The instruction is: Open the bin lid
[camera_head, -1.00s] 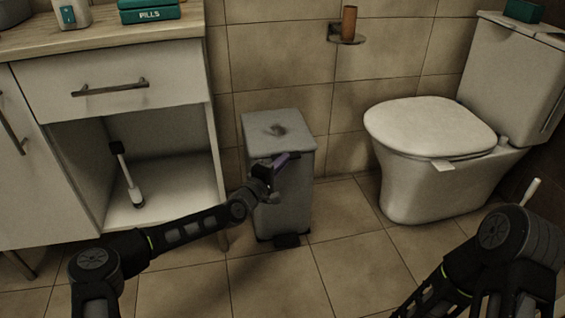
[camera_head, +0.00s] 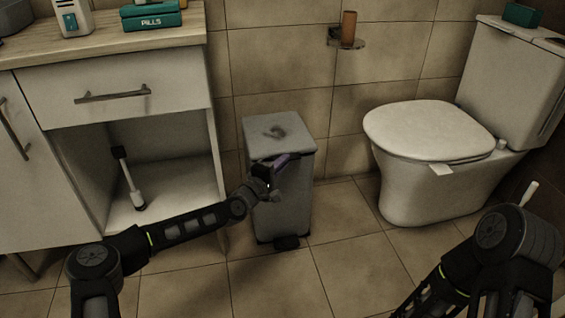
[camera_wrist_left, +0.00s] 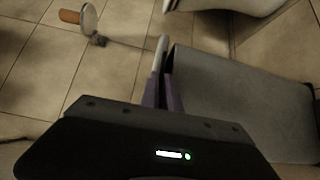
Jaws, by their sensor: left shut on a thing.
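The grey bin (camera_head: 284,198) stands on the floor between the cabinet and the toilet. Its lid (camera_head: 279,133) lies flat on top and looks closed, with a dark oval mark on it. A pedal (camera_head: 286,242) shows at the bin's foot. My left gripper (camera_head: 281,161) is at the lid's front edge, its purple fingers shut on the lid's rim. In the left wrist view the fingers (camera_wrist_left: 163,92) are close together beside the grey bin (camera_wrist_left: 240,100), with a pale strip beyond them. The exact contact is partly hidden. My right gripper is out of view; only the right arm shows.
An open-fronted cabinet (camera_head: 205,150) stands left of the bin, with a brush (camera_head: 131,180) inside. The toilet (camera_head: 440,160) stands to the right. A roll holder (camera_head: 347,43) is on the wall behind. Floor in front of the bin is clear.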

